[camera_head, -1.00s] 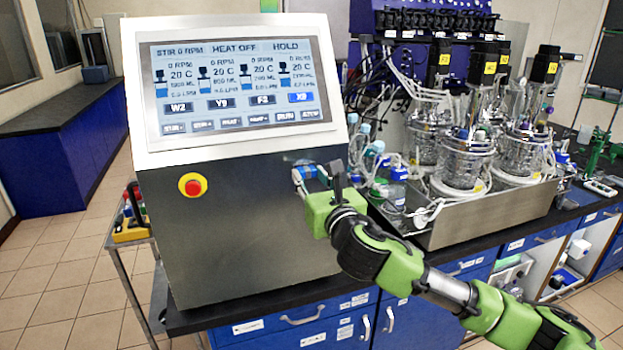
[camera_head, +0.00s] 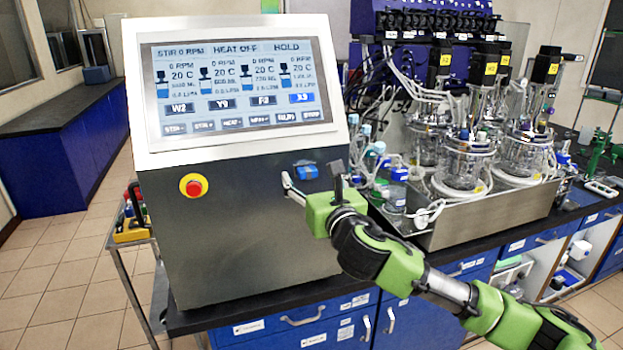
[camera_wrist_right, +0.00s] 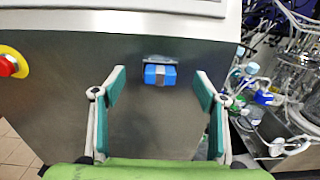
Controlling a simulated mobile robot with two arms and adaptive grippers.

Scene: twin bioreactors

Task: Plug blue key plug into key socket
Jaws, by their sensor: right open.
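The blue key plug (camera_head: 306,172) sits on the steel front of the control cabinet, below the right side of its screen. In the right wrist view the blue plug (camera_wrist_right: 151,76) is level at a grey metal plate, the key socket (camera_wrist_right: 157,58), whose opening is hidden behind the plug. How deep the plug sits cannot be told. My right gripper (camera_head: 312,175) is open in front of the panel. In the right wrist view its fingers (camera_wrist_right: 161,80) stand apart on both sides of the plug, with clear gaps and no contact. My left gripper is not in view.
The control cabinet (camera_head: 240,240) has a red stop button (camera_head: 193,187) on a yellow ring, left of the plug. Glass bioreactors (camera_head: 466,165) in a steel tray, with tubes and bottles, stand close to the right of my arm.

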